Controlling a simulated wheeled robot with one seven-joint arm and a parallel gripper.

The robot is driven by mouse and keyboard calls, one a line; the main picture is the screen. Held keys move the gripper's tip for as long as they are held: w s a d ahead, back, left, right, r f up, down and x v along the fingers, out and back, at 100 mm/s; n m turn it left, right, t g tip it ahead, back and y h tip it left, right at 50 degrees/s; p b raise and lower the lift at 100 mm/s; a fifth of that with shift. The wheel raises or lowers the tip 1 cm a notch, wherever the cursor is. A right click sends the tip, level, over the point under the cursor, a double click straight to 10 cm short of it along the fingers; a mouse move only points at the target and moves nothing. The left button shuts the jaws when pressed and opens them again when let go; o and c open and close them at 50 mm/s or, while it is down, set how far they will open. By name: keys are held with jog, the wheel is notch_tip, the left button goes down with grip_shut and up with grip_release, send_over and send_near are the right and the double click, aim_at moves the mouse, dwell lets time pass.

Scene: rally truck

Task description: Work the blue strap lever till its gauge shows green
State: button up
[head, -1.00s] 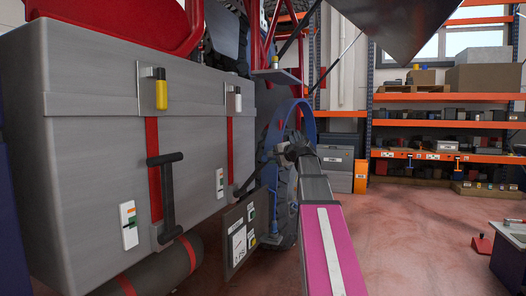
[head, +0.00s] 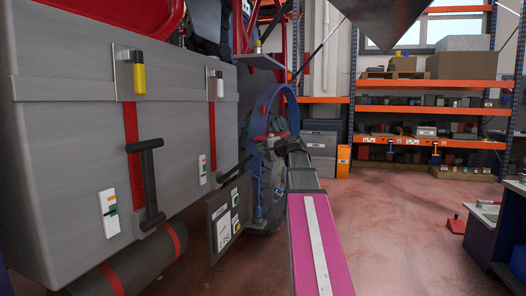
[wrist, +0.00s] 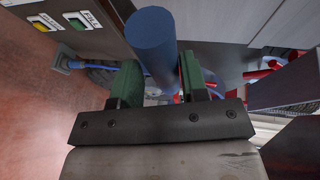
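My gripper (head: 280,140) is at the end of my outstretched arm, at the blue hoop (head: 262,98) by the wheel. In the wrist view, a thick blue cylindrical handle (wrist: 152,42) lies between my gripper's two green fingers (wrist: 160,82). The fingers sit close against both its sides, and it looks held; I take it for the blue lever. A thin blue rod (wrist: 103,68) ends at a small square base on the left.
The grey box (head: 60,130) on the left carries red straps, yellow and white knobs and a black handle (head: 150,185). A dark panel (head: 224,215) with labelled buttons stands just left of the wheel. Orange shelves (head: 430,140) are behind.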

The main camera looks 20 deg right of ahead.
jog(key=shift+o, duration=0.7)
jog(key=shift+r, duration=0.1)
jog(key=v, duration=1)
jog(key=shift+s+d, duration=0.2)
jog(key=shift+s, duration=0.1)
